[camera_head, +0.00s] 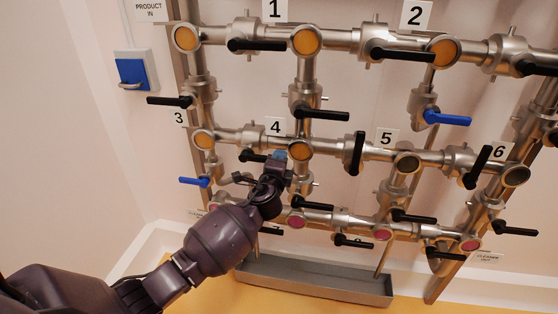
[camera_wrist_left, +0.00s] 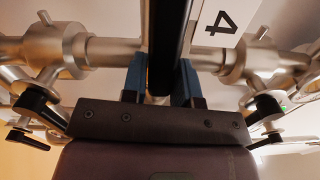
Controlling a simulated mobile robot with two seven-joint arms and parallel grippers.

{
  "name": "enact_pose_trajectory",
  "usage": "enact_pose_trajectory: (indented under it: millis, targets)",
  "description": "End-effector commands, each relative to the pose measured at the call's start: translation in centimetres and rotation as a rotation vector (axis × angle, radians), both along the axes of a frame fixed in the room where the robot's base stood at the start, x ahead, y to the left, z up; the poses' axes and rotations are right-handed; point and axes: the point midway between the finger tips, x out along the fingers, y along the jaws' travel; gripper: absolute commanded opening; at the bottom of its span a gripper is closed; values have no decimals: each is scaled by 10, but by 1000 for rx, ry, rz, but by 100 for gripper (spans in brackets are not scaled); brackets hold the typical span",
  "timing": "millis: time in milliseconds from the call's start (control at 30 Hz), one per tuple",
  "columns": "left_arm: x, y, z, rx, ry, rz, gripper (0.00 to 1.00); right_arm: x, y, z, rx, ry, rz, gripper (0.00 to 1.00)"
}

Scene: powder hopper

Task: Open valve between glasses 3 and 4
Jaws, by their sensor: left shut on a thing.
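Glass 3 (camera_head: 203,139) and glass 4 (camera_head: 299,149) are amber sight glasses on the middle pipe row. The valve (camera_head: 250,138) sits between them, with a black lever (camera_head: 253,156) running roughly along the pipe towards glass 4. My left gripper (camera_head: 279,157) reaches up from below and is beside glass 4 at the lever's right end. In the left wrist view, the black lever (camera_wrist_left: 165,40) runs between the blue fingertips (camera_wrist_left: 160,82), which are shut on it. My right gripper is out of view.
A lever above glass 4 (camera_head: 320,112) and one below it (camera_head: 310,203) point right, close to my gripper. A blue lever (camera_head: 195,181) is at the lower left. A grey trough (camera_head: 315,280) lies below the pipes. Free room is at the lower left.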

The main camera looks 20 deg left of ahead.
Motion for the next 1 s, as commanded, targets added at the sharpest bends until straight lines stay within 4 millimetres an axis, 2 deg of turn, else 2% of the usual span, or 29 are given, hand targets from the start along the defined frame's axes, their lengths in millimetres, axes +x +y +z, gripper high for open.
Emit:
enact_pose_trajectory:
  millis: [33,500,533,633,667,1000]
  targets:
    - [-4,-1,-17,9,29,0,0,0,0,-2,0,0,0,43]
    - [-4,-2,-21,9,34,0,0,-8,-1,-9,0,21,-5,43]
    - [-4,-2,-21,9,34,0,31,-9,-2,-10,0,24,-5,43]
    - [-4,-2,-21,9,34,0,46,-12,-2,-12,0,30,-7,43]
    - [-4,-2,-21,8,34,0,49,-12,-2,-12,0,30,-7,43]
    - [-5,-2,-18,8,30,-1,49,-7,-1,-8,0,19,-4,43]
